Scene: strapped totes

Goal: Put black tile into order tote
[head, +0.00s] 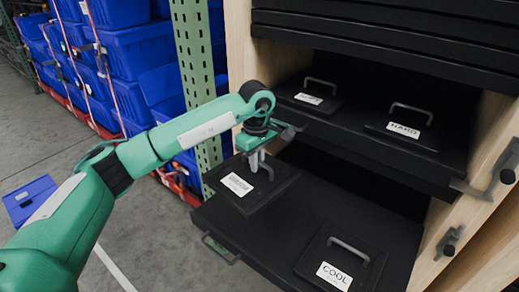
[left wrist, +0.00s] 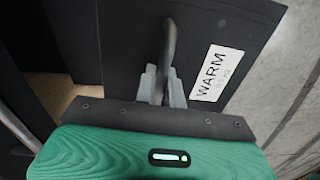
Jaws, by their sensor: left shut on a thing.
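A black tile (head: 262,198) with a grey bar handle and a white label is at the left end of the pulled-out lower shelf. In the left wrist view the tile (left wrist: 250,28) has a label that reads WARM. My left gripper (head: 258,163) is shut on its handle from above; the grey fingers (left wrist: 162,85) close around the bar in the left wrist view. I cannot tell whether the tile touches the shelf. A blue tote (head: 30,199) stands on the floor at the far left; I cannot tell if it is the order tote. My right gripper is not in view.
A black tile labelled COOL (head: 340,262) lies on the lower shelf (head: 305,205). The upper shelf holds a tile labelled HARD (head: 405,135) and another tile (head: 308,97). Strapped blue totes (head: 140,55) are stacked behind a green post (head: 194,50).

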